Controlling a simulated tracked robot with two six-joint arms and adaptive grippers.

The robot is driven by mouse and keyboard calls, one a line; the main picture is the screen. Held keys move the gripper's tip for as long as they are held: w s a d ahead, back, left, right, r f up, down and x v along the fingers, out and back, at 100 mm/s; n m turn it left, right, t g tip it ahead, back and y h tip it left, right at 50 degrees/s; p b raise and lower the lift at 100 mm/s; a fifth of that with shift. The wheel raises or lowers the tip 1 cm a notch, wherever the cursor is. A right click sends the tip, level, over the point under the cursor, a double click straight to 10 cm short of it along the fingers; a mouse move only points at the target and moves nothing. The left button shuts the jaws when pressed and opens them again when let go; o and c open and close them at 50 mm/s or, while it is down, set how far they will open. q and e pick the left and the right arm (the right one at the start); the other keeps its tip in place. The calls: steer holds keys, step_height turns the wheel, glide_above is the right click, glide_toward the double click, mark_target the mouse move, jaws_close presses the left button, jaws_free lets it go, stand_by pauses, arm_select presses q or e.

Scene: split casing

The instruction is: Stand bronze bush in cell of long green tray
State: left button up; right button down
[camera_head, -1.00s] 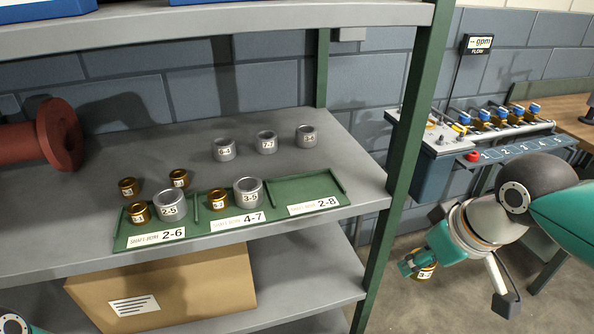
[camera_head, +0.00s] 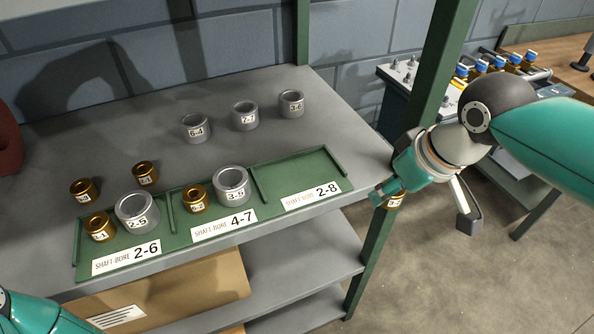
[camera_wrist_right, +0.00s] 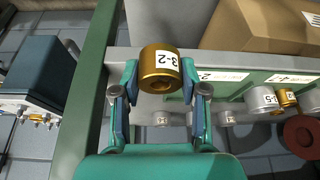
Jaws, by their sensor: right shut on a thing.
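My right gripper (camera_head: 384,194) is shut on a bronze bush (camera_head: 395,202), just right of the shelf's front corner. In the right wrist view the bush (camera_wrist_right: 160,70) sits between the fingers and its label reads 3-2. The long green tray (camera_head: 262,186) lies along the shelf's front edge with three cells. The left cell, marked 2-6, holds a bronze bush (camera_head: 99,227) and a grey ring (camera_head: 137,212). The middle cell, marked 4-7, holds a bronze bush (camera_head: 196,198) and a grey ring (camera_head: 232,185). The right cell, marked 2-8, is empty. My left gripper is out of view.
Two bronze bushes (camera_head: 84,191) (camera_head: 145,173) stand behind the tray. Three grey rings (camera_head: 195,128) (camera_head: 245,116) (camera_head: 291,103) stand farther back. A green shelf post (camera_head: 425,95) rises near my right gripper. A cardboard box (camera_head: 190,290) is on the lower shelf.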

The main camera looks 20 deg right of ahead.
steer(key=s+a+r+n+y+p, duration=0.1)
steer(key=s+a+n+p, duration=0.15)
steer(key=a, duration=0.45)
steer(key=p, duration=0.3)
glide_above(278, 175)
steer(key=s, duration=0.2)
steer(key=shift+w+d+n, duration=0.15)
steer(key=shift+d+n, duration=0.15)
steer(key=shift+n, duration=0.05)
steer(key=shift+w+a+f+p, duration=0.15)
steer(key=shift+w+p, duration=0.15)
step_height(278, 175, down, 3)
steer(key=shift+f, duration=0.2)
steer(key=shift+f, duration=0.1)
steer(key=c, duration=0.6)
jaws_free()
